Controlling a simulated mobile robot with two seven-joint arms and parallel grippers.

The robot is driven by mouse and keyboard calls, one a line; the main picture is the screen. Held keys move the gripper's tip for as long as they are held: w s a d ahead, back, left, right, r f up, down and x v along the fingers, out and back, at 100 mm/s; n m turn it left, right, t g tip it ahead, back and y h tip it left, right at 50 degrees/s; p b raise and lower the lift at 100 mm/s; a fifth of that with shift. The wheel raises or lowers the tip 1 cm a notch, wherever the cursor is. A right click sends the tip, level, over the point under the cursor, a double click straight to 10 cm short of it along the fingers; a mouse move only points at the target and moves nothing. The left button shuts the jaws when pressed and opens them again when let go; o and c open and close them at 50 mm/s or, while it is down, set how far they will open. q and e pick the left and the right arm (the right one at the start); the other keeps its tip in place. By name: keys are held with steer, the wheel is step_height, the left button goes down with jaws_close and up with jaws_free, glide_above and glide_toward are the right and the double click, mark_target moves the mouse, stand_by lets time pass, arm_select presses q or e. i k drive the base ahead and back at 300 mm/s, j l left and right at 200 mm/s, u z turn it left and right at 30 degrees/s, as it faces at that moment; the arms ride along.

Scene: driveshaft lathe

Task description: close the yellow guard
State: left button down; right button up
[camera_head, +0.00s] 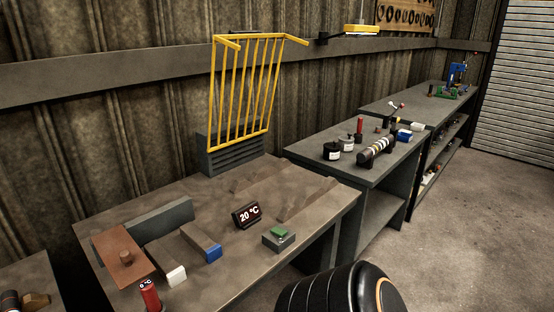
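The yellow guard (245,92) is a frame of upright bars. It stands raised, tilted slightly, above a grey slatted block (235,152) at the back of the near workbench (185,215). Two short arms stick out at its top corners. The guard is open and nothing touches it. Neither of my grippers can be made out in the head view. A dark rounded part with an orange ring shows at the bottom edge and looks like part of my own arm.
The near bench holds a "20 °C" display (247,215), a green button box (279,238), a brown plate (124,254), a blue-ended bar (202,243), a white-ended bar (165,268) and a red cylinder (150,294). Further benches (375,150) stand right. Floor at right is clear.

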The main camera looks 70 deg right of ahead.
mark_target(223, 39)
steer(key=z, duration=2.2)
steer(key=l+u, duration=0.1)
steer(key=u, duration=0.55)
steer(key=l+u, duration=0.4)
steer(key=k+l+u, duration=0.15)
steer(key=l+u, duration=0.25)
steer(key=k+l+u, duration=0.15)
steer(key=l, duration=0.25)
steer(key=k+l+u, duration=0.15)
steer(key=k+l, duration=0.1)
steer(key=l, duration=0.1)
